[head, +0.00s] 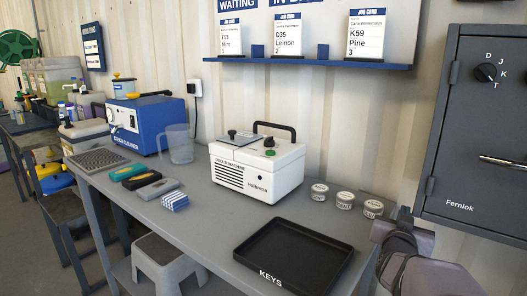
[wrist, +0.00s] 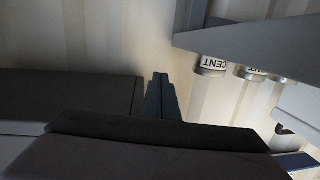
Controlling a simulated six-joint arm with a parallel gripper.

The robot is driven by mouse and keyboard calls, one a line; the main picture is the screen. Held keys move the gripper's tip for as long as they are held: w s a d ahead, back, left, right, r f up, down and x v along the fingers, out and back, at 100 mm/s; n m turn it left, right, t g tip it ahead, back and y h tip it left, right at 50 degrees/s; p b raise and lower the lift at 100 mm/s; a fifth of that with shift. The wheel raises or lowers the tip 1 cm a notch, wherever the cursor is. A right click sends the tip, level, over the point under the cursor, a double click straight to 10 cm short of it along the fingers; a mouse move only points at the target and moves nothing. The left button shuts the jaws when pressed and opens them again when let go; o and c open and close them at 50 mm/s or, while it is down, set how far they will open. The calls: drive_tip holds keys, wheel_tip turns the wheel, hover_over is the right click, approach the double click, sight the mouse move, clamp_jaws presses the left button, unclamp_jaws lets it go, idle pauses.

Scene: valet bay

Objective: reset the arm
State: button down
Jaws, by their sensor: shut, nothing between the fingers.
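My gripper (wrist: 158,82) shows in the wrist view as two dark fingers set together, shut with nothing between them. Pale wall panels lie beyond the fingertips. In the head view, purple-grey links of my arm are at the lower right, beside the bench's right end and below the grey safe (head: 470,130). I cannot make out the fingers there.
The bench (head: 205,215) holds a black KEYS tray (head: 262,270), several scent tins (head: 344,200), a white odour machine (head: 257,170), a clear jug (head: 181,145) and a blue steam cleaner (head: 147,122). A blue card shelf (head: 300,63) is above. Bare bench lies left of the tray.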

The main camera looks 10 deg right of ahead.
drive_tip(key=a+r+n+y+p, duration=0.1)
drive_tip(key=a+p, duration=0.2)
drive_tip(key=a+r+n+g+y+p, duration=0.1)
drive_tip(key=a+y+p, duration=0.1)
drive_tip(key=a+p, duration=0.2)
drive_tip(key=a+r+y+p, duration=0.1)
drive_tip(key=a+y+p, duration=0.1)
drive_tip(key=a+p, duration=0.2)
drive_tip(key=shift+a+n+g, duration=0.25)
drive_tip(key=shift+n+g, duration=0.15)
drive_tip(key=s+a+g+y+p, duration=0.1)
drive_tip(key=a+p, duration=0.2)
drive_tip(key=s+a+r+n+g+y+p, duration=0.1)
drive_tip(key=s+a+p, duration=0.1)
drive_tip(key=a+p, duration=0.1)
drive_tip(key=s+a+r+n+g+y+p, duration=0.1)
drive_tip(key=s+a+p, duration=0.1)
drive_tip(key=a+p, duration=0.1)
drive_tip(key=shift+y+p, duration=0.3)
drive_tip(key=shift+p, duration=0.15)
drive_tip(key=s+a+r+n+g+y+p, duration=0.1)
drive_tip(key=s+a+r+g+p, duration=0.3)
drive_tip(key=s+p, duration=0.5)
drive_tip(key=s+a+r+n+g+p, duration=0.2)
drive_tip(key=s+a+r+g+p, duration=0.2)
drive_tip(key=s+p, duration=0.6)
wheel_tip(320, 180, up, 2)
drive_tip(key=shift+s+a+r+y, duration=0.2)
drive_tip(key=shift+s+a+y, duration=0.2)
drive_tip(key=shift+s+a, duration=0.55)
